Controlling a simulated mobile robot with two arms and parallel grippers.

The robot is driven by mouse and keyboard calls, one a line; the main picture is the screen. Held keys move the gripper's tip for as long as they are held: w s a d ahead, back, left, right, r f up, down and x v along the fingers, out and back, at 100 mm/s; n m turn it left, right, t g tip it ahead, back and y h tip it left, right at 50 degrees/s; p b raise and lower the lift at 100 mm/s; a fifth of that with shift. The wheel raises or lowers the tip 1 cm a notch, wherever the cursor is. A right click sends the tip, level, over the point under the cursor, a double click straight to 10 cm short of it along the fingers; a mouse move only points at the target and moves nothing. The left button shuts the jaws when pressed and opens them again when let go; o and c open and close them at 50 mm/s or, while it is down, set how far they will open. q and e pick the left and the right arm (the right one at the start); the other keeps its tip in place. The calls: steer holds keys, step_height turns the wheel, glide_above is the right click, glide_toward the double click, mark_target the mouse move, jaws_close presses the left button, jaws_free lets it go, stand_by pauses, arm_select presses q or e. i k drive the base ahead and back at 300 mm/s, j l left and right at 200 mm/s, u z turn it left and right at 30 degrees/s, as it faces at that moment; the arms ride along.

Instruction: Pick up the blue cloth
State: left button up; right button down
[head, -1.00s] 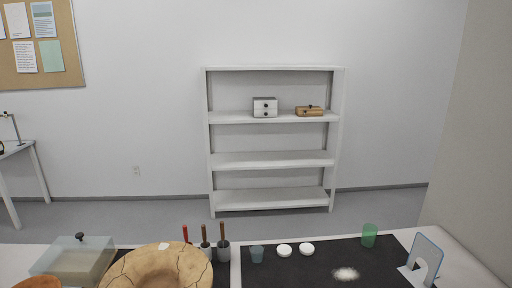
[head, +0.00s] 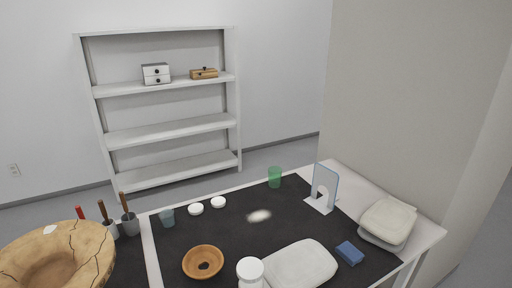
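A small blue block-like thing (head: 349,253) lies on the black mat (head: 225,232) at the right end of the table. It is the only strongly blue soft-looking thing in view; I cannot tell whether it is a folded cloth or a sponge. It lies just right of a white cushion-like pad (head: 299,266), with a small gap between them. Neither of my grippers is in view.
A pale stacked pad (head: 388,222) sits at the table's right edge. A clear upright stand (head: 323,190), green cup (head: 274,177), orange bowl (head: 203,262) and white-lidded jar (head: 250,271) stand around. A large cracked pot (head: 62,250) is at left. The mat's middle is mostly clear.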

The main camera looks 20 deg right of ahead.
mark_target(347, 251)
steer(key=z, duration=1.4)
